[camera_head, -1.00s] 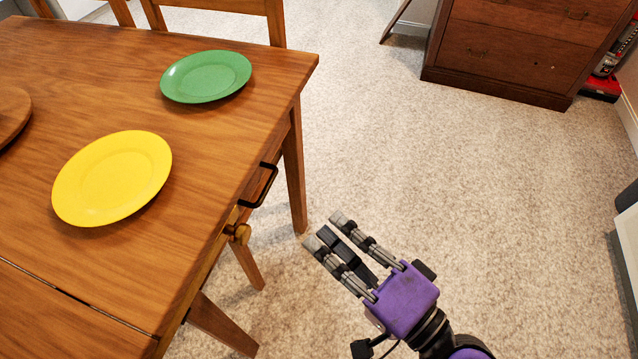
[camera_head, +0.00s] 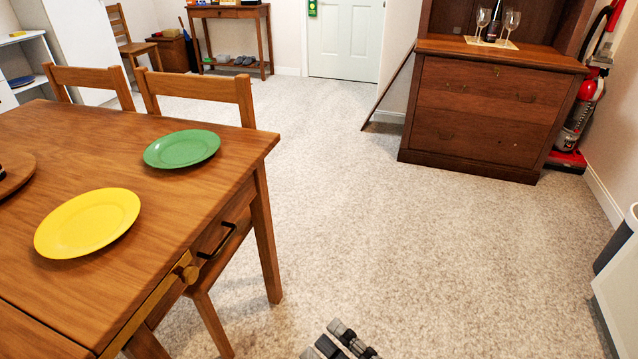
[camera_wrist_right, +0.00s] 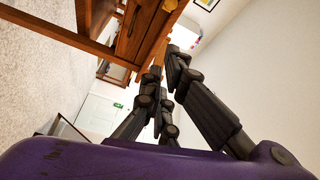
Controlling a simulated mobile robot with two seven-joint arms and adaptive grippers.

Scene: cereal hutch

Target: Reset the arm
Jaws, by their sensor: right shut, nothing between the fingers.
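My right gripper (camera_head: 338,342) shows at the bottom edge of the head view, over the carpet to the right of the table. Only its fingertips are visible there; the rest of the arm is out of frame. In the right wrist view the fingers (camera_wrist_right: 165,85) are shut with nothing held between them. The gripper is apart from the table. My left gripper is not in view.
A wooden table (camera_head: 90,130) stands at the left with a green plate (camera_head: 182,149), a yellow plate (camera_head: 87,223) and a drawer handle (camera_head: 216,242) on its side. A wooden hutch (camera_head: 475,110) stands at the back right. Open carpet (camera_head: 400,240) lies between them.

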